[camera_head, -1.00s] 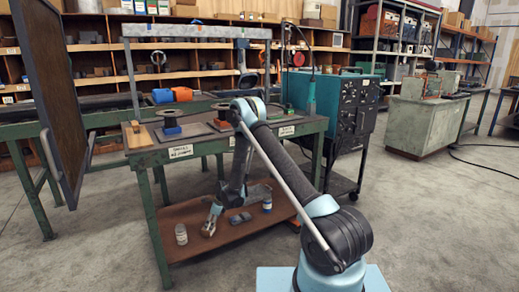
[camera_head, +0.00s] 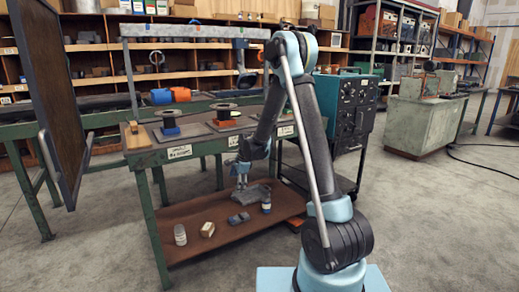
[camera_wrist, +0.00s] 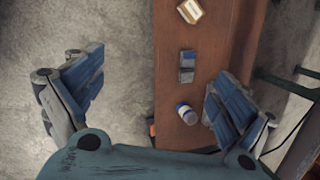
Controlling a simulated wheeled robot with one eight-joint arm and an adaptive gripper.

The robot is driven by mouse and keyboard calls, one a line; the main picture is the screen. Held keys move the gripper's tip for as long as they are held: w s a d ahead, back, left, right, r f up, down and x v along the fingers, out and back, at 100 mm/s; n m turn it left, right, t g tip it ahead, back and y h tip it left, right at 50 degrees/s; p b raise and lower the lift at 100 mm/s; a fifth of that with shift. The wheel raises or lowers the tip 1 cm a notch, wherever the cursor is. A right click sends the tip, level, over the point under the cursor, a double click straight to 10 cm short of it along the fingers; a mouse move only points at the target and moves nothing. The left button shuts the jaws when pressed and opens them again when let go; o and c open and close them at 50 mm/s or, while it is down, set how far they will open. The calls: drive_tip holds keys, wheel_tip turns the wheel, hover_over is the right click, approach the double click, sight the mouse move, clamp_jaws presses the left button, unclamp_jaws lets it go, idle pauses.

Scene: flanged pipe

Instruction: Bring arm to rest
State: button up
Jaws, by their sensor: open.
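My gripper (camera_head: 240,172) hangs in front of the green workbench (camera_head: 165,176), above its brown lower shelf (camera_head: 200,246). In the wrist view my gripper (camera_wrist: 148,95) has its two blue-padded fingers wide apart with nothing between them touching either pad. My arm rises from its base at the bottom right, bends at a high elbow and reaches down to the left.
On the lower shelf are a white jar (camera_head: 180,235), a small cream box (camera_head: 207,229), a grey-blue block (camera_head: 238,218) and a bottle (camera_head: 266,204). A dark panel (camera_head: 48,100) stands at the left. A teal cabinet (camera_head: 345,110) stands behind my arm.

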drive_tip(key=s+d+r+n+h, duration=0.1)
drive_tip(key=s+d+r+n, duration=0.6)
drive_tip(key=s+d+r, duration=1.1)
drive_tip(key=s+d+f+n, duration=0.2)
drive_tip(key=s+d, duration=0.2)
drive_tip(key=s, duration=0.3)
drive_tip(key=s+d+f+n+h, duration=0.1)
drive_tip(key=s+d, duration=0.3)
drive_tip(key=s, duration=0.4)
drive_tip(key=s+d+f+n+h, duration=0.1)
drive_tip(key=s+d+f+n, duration=0.2)
drive_tip(key=s, duration=0.5)
drive_tip(key=shift+s+d+n, duration=0.15)
drive_tip(key=shift+d+n, duration=0.45)
drive_tip(key=shift+d, duration=0.15)
drive_tip(key=shift+w+f, duration=0.25)
drive_tip(key=shift+w, duration=0.15)
drive_tip(key=shift+c, duration=0.6)
